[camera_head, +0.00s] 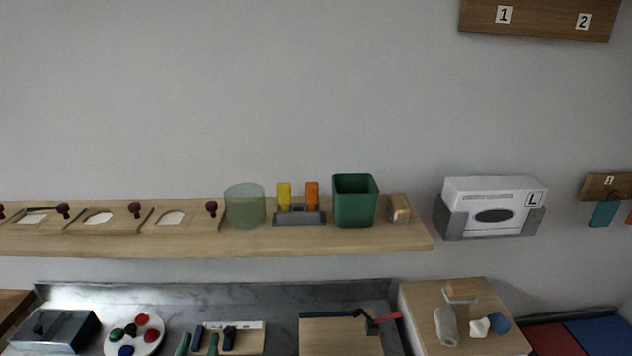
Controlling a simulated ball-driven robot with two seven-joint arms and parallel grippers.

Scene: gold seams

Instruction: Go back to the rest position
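Neither of my grippers can be made out in the head view, and no arm of mine shows clearly. The task names no object. The view takes in a grey wall, a wooden shelf (330,238) across the left and middle, and a marble-look counter (282,302) below it.
On the shelf stand a glass jar (245,207), a green bin (354,203) and a grey holder (299,218) with yellow and orange items. A glove box (492,205) hangs at right. Below are a round palette (134,336), a cutting board (340,338) and a wooden block (462,325).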

